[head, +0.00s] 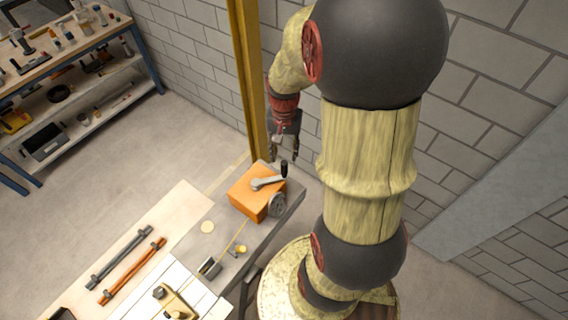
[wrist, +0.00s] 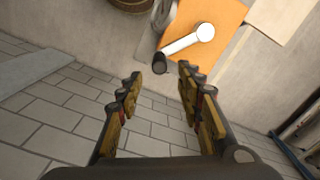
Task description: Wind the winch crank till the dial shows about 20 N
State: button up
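The winch is an orange box (head: 252,196) at the end of a grey bench. A light metal crank (head: 268,183) lies across its top, with a black upright handle (head: 284,168) at the crank's end. My gripper (head: 284,155) hangs just behind the handle, apart from it. In the wrist view the crank arm (wrist: 187,42) and its black handle (wrist: 159,64) are above and between my two open fingers (wrist: 160,85), beyond the tips. The fingers hold nothing. A round grey part (head: 277,206) sits on the winch's side. I cannot make out a dial reading.
A yellow post (head: 246,75) stands close behind the winch, near my gripper. A block wall (head: 480,100) is behind my arm. Dark and orange bars (head: 132,270) lie on the bench's pale part. A blue-framed workbench (head: 140,62) stands back left.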

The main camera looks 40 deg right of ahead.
aim_at(284, 162)
jog(key=shift+s+a+f, duration=0.15)
jog(key=shift+s+f, duration=0.05)
jog(key=shift+f, duration=0.35)
notch_tip(284, 162, down, 7)
jog(key=shift+w+r, duration=0.1)
jog(key=shift+r, duration=0.1)
jog(key=shift+c, duration=1.3)
grip_shut()
